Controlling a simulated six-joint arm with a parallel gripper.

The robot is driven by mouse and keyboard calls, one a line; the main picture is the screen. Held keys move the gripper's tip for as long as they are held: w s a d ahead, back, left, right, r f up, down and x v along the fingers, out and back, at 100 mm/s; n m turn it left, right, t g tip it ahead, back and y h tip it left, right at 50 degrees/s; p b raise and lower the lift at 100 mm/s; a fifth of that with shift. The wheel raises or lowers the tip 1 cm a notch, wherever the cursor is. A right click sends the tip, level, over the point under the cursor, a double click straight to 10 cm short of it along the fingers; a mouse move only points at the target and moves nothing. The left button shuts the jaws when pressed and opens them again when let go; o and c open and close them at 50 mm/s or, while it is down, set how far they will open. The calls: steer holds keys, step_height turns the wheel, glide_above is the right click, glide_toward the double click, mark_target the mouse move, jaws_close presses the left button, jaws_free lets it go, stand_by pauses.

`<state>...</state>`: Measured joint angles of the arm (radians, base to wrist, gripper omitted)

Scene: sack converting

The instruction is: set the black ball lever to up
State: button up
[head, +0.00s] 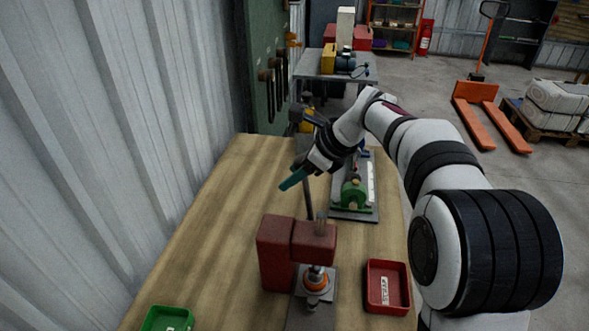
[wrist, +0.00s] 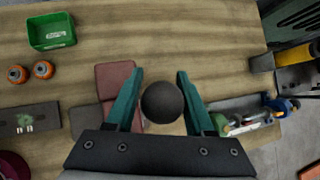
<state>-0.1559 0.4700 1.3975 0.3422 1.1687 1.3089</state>
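The black ball (wrist: 161,102) of the lever lies between the two teal fingers of my gripper (wrist: 160,73) in the wrist view, with a gap visible on each side. My gripper (head: 292,180) is open around the ball and does not appear to grip it. In the head view, the dark lever rod (head: 308,203) rises nearly upright beside the red press (head: 314,241). The ball itself is hidden there by my gripper. The red press also shows below the fingers in the wrist view (wrist: 116,78).
A red tray (head: 387,287) lies right of the press, and a green bin (head: 166,319) stands at the near left. A green machine (head: 356,194) on a plate stands right of my gripper. The corrugated wall borders the bench on the left. The bench's left side is mostly clear.

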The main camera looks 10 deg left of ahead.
steer(key=o, duration=0.4)
steer(key=shift+c, duration=0.2)
steer(key=shift+r, duration=0.1)
steer(key=v, duration=1.6)
steer(key=s+d+f+n+g+h, duration=0.1)
steer(key=s+f+n, duration=0.4)
steer(key=s, duration=0.5)
steer(key=s+d+f+n+g+h, duration=0.1)
steer(key=s+f+n, duration=0.4)
steer(key=s, duration=0.6)
steer(key=s+d+f+n+g+h, duration=0.1)
steer(key=s+d+f+n+h, duration=0.2)
steer(key=s+f, duration=0.6)
steer(key=shift+s+d+n, duration=0.9)
steer(key=shift+s+d, duration=0.05)
steer(key=shift+s, duration=0.1)
